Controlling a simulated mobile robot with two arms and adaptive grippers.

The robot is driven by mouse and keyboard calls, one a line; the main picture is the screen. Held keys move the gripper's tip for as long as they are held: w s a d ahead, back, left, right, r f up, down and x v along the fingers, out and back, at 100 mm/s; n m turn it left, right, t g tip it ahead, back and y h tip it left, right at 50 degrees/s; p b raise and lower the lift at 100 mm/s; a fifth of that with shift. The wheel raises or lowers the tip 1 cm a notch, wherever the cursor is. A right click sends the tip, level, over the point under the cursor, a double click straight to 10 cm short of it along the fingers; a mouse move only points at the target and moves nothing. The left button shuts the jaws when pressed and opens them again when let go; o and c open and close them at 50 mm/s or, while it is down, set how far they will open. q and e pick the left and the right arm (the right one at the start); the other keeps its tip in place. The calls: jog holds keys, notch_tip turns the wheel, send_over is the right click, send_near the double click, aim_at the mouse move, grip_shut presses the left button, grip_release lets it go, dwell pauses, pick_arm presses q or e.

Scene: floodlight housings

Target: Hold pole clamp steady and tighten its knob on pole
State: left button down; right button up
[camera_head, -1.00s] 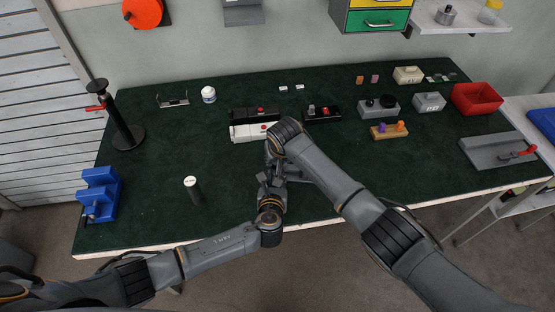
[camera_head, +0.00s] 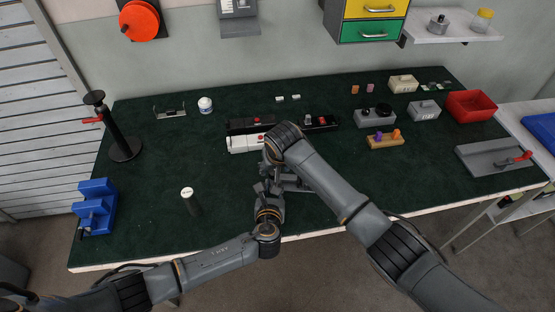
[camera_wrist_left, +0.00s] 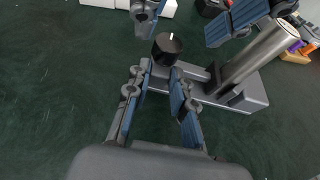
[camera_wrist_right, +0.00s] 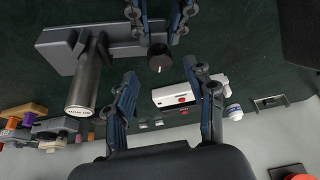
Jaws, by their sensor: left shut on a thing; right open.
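The pole (camera_wrist_left: 262,48) is a grey cylinder on a grey block-like base (camera_wrist_left: 245,98); it also shows in the right wrist view (camera_wrist_right: 88,82). The grey pole clamp (camera_wrist_left: 196,73) lies beside the pole's lower part, with a round black knob (camera_wrist_left: 167,48) at its end. The knob also shows in the right wrist view (camera_wrist_right: 160,60). My left gripper (camera_wrist_left: 160,75) is shut on the clamp close to the knob. My right gripper (camera_wrist_right: 166,82) is open and empty, its fingers apart, with the knob beyond the gap. In the head view, my right arm hides most of the clamp.
White (camera_head: 245,143) and black housings lie just behind the grippers. A dark cylinder with a white top (camera_head: 190,200), a blue vise-like block (camera_head: 96,207) and a black stand (camera_head: 122,148) are at left. A red bin (camera_head: 471,106) is at right.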

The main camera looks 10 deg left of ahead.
jog(key=v, duration=0.8)
jog(key=shift+r, duration=0.25)
jog(key=shift+c, duration=1.4)
jog(key=n+g+y, duration=0.3)
jog(key=n+g, duration=0.1)
jog(key=n, duration=1)
send_near(274, 172)
jog(key=x, duration=0.8)
jog(key=shift+f, duration=0.2)
jog(key=shift+a, duration=0.1)
